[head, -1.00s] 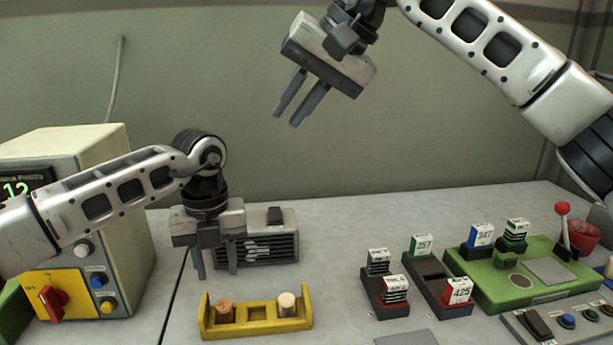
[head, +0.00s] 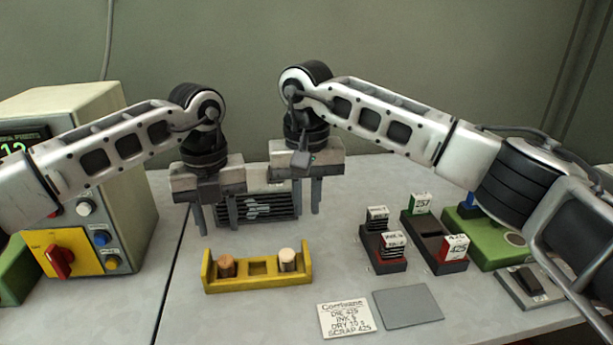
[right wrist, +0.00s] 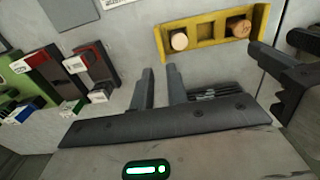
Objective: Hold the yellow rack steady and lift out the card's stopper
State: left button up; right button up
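The yellow rack (head: 258,286) stands on the grey bench, with a darker brown stopper (head: 226,266) at its left and a paler stopper (head: 287,260) at its right. Its middle place is empty. In the right wrist view the rack (right wrist: 207,32) is at the top, with the pale stopper (right wrist: 180,40) left of the brown one (right wrist: 238,27). A white card (head: 346,318) lies in front; its small lettering includes "425". My left gripper (head: 215,220) is open, pointing down behind the rack's left part. My right gripper (head: 306,211) is open and empty, behind the rack's right end. Neither touches the rack.
A grey vented box (head: 258,208) stands behind the grippers. A blank grey plate (head: 408,306) lies right of the card. Dark holders (head: 385,262) with labelled blocks and a green tray (head: 500,250) are farther right. A beige machine (head: 130,210) stands at left.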

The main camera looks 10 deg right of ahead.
aim_at(306, 251)
notch_tip(306, 251, down, 10)
jog(key=shift+f, duration=0.25)
